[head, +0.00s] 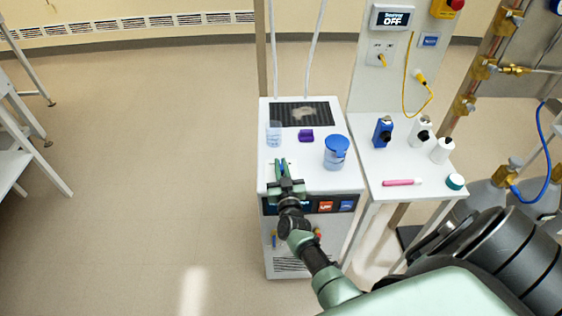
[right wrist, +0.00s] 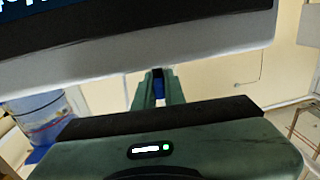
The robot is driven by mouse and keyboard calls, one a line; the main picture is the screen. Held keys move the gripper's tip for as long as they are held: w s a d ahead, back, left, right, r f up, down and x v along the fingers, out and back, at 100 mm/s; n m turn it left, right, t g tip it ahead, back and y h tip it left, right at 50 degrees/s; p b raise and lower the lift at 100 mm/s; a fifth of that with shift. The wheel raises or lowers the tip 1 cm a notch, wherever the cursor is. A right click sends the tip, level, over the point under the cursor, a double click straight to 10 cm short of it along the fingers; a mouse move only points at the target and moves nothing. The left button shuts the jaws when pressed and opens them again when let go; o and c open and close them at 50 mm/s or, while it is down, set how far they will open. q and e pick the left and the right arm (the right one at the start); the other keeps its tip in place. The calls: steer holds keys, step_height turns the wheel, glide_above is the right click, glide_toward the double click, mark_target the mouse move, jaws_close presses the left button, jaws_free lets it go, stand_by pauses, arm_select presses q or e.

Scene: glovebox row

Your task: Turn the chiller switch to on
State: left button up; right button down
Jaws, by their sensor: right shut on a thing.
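The chiller looks to be the white box (head: 309,155), with a dark front panel (head: 272,208) carrying a lit display, a red and a blue button. Its edge and lit display (right wrist: 60,18) fill the top of the right wrist view. My right gripper (head: 281,165) reaches over the front of its top. The fingers (right wrist: 158,92) are shut on a small blue thing (right wrist: 158,84), mostly hidden between them. I cannot tell whether this is the chiller switch. A wall display (head: 392,18) reads OFF. My left gripper is not in view.
On the white top stand a blue-lidded jar (head: 336,155), a clear beaker (head: 273,134) and a purple block (head: 306,136). The side table (head: 410,170) at right holds bottles, a pink marker (head: 401,182) and a teal-capped jar (head: 455,182).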

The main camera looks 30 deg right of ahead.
steer(key=shift+a+m+g+h, duration=0.1)
steer(key=shift+m+g+h, duration=0.35)
steer(key=shift+h, duration=0.25)
steer(key=shift+m+h, duration=0.25)
steer(key=shift+h, duration=0.05)
steer(key=c, duration=1.5)
jaws_free()
